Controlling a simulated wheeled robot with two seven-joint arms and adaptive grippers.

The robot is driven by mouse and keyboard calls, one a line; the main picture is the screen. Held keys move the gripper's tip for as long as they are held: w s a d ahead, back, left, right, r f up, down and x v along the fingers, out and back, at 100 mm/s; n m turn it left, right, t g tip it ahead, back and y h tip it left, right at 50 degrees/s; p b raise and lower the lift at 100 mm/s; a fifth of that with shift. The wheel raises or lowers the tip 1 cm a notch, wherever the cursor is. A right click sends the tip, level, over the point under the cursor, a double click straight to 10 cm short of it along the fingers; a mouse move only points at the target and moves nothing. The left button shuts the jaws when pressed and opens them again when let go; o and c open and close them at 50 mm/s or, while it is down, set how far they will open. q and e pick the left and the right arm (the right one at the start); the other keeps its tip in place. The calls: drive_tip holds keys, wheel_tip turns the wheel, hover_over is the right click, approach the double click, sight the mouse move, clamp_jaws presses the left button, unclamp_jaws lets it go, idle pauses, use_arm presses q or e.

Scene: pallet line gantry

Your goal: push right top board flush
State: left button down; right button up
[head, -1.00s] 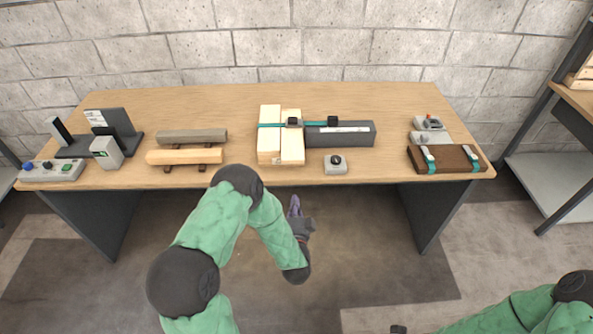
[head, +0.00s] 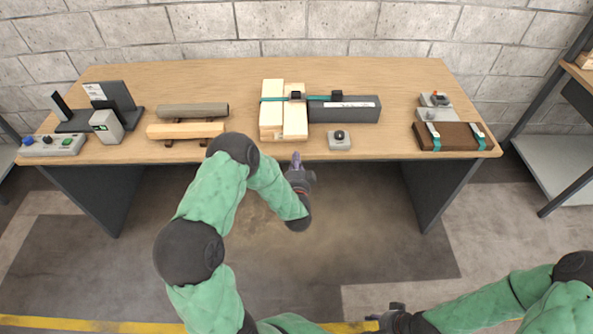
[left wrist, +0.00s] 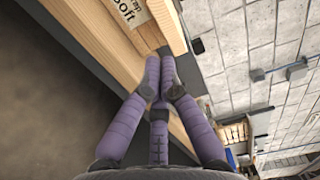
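Two pale top boards lie side by side on a stack at mid-table: the left top board (head: 272,115) and the right top board (head: 295,122). The right one sits a little nearer to me, its front end past the left one's. My left gripper (head: 296,158) is just in front of the right board's near end, by the table's front edge. In the left wrist view its purple fingers (left wrist: 159,75) are together, with nothing seen between them; contact is unclear. A printed pale board (left wrist: 128,12) shows beyond. My right gripper (head: 388,316) is low, far from the table.
A dark grey block (head: 350,110) stands right of the boards, with a small grey knob box (head: 339,142) in front of it. A brown case (head: 456,139) stands right.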

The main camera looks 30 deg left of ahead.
use_arm(q)
drive_tip(key=b+x, duration=0.1)
drive_tip(key=x, duration=0.5)
drive_tip(key=shift+w+b, duration=0.15)
drive_tip(key=shift+b, duration=0.15)
drive_tip(key=shift+a, duration=0.1)
drive_tip(key=b+x, duration=0.1)
drive_tip(key=x, duration=0.1)
drive_tip(key=shift+w+a, duration=0.1)
drive_tip(key=shift+w, duration=0.25)
